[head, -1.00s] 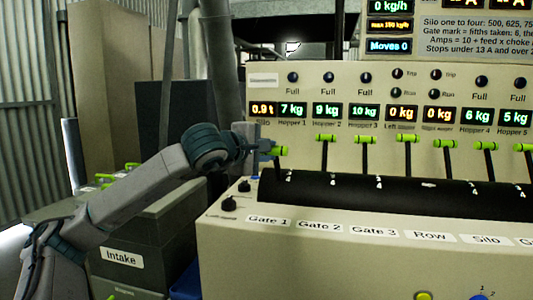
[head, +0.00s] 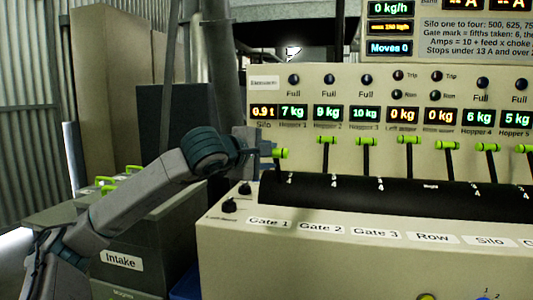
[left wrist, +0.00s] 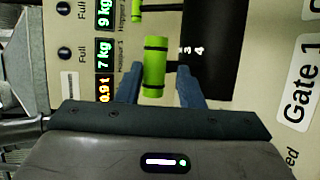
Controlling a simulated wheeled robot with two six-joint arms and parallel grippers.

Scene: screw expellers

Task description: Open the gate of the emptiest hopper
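The panel (head: 258,235) has a row of levers with green handles. My left gripper (head: 266,150) is at the leftmost one, the Gate 1 lever (head: 281,153). In the left wrist view the open fingers (left wrist: 160,88) stand either side of its green handle (left wrist: 155,65), with a visible gap on the right. Hopper displays read 7 kg for Hopper 1 (head: 293,112), 9 kg for Hopper 2 (head: 328,113), 10 kg for Hopper 3 (head: 365,114), 6 kg for Hopper 4 (head: 478,117) and 5 kg for Hopper 5 (head: 519,118). My right gripper is out of view.
The Silo display (head: 263,112) reads 0.9 t; two further displays read 0 kg. More levers stand close together to the right. A black curved cover (head: 400,195) lies below them. A dark Intake bin (head: 150,235) stands at the left. The panel continues past the right edge.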

